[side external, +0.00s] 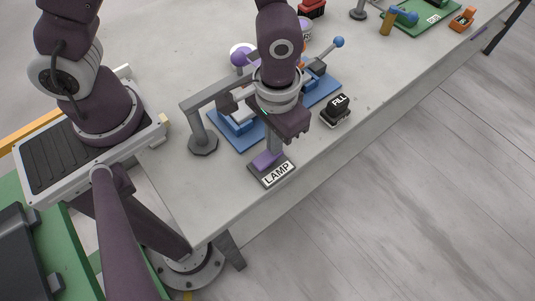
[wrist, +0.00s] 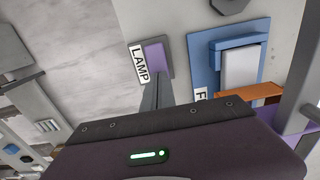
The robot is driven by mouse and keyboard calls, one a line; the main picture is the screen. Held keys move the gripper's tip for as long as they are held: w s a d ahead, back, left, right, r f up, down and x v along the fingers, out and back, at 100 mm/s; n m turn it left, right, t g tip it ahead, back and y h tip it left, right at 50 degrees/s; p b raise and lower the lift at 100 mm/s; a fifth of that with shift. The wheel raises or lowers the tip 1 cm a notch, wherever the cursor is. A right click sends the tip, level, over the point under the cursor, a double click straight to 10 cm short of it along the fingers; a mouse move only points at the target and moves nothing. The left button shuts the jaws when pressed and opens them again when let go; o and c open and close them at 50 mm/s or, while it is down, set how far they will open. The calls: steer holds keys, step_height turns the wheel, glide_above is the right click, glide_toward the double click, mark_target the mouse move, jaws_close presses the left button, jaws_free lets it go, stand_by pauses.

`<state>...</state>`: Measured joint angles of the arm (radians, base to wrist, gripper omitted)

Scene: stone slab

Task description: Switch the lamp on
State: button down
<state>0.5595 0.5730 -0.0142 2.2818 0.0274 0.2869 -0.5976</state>
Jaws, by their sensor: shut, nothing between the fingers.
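The lamp switch is a dark plate with a white LAMP label (side external: 278,173) and a purple rocker (side external: 265,160), near the front edge of the slab. In the wrist view the label (wrist: 139,63) and purple rocker (wrist: 155,55) also show. My gripper (side external: 273,150) is shut and empty, pointing down with its fingertips at or just above the rocker. In the wrist view the closed fingers (wrist: 157,82) overlap the rocker's near end; I cannot tell whether they touch. A grey lamp-like stand (side external: 203,142) with a bent arm stands left of the switch; its far end is partly hidden.
A blue fixture (side external: 216,118) with a pale block lies behind my gripper. A black FILL button (side external: 337,108) sits to the right. A purple ball knob (side external: 239,57) and a blue-knobbed lever (side external: 338,42) stand farther back. The slab's front left corner is clear.

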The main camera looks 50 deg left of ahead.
steer(key=shift+f, duration=0.4)
steer(key=shift+r, duration=3.55)
steer(key=a+r+t, duration=0.2)
steer(key=a+r, duration=0.5)
steer(key=r, duration=0.3)
steer(key=s+a+r+t, duration=0.3)
steer(key=s+a+r, duration=0.4)
steer(key=s+a, duration=0.1)
steer(key=shift+a+t, duration=0.2)
steer(key=shift+t, duration=0.1)
